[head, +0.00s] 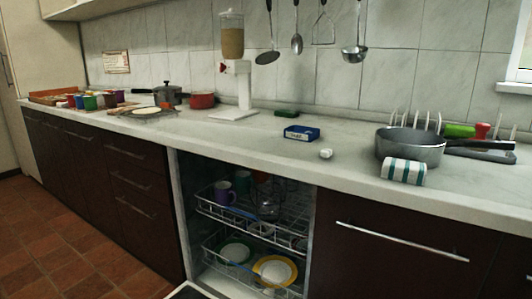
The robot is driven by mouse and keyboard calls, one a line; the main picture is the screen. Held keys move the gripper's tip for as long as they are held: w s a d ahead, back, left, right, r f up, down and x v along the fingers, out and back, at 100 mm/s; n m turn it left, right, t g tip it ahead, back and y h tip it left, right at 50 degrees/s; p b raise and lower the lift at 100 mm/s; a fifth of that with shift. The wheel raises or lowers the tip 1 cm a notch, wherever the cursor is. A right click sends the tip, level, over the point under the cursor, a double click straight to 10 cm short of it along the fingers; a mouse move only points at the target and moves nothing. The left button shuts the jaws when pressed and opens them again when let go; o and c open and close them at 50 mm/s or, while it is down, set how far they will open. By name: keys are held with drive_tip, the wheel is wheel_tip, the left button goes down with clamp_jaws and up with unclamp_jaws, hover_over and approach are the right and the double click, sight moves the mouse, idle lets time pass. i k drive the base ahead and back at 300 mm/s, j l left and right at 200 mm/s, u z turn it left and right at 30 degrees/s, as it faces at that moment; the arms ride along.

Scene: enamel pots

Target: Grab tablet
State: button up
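A small white lump (326,154), which looks like a wrapped dishwasher tablet, lies on the light worktop near its front edge. A blue box (301,133) with a white label stands just behind and left of it, apart from it. The label is too small to read. My gripper is not in view, and nothing touches the white lump.
Below stands an open dishwasher with an upper rack (248,217) and lower rack holding mugs and plates. A dispenser (233,85) stands left; utensils hang behind. Worktop around the lump is clear.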

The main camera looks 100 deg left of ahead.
sight(326, 153)
drive_tip(key=u, duration=3.2)
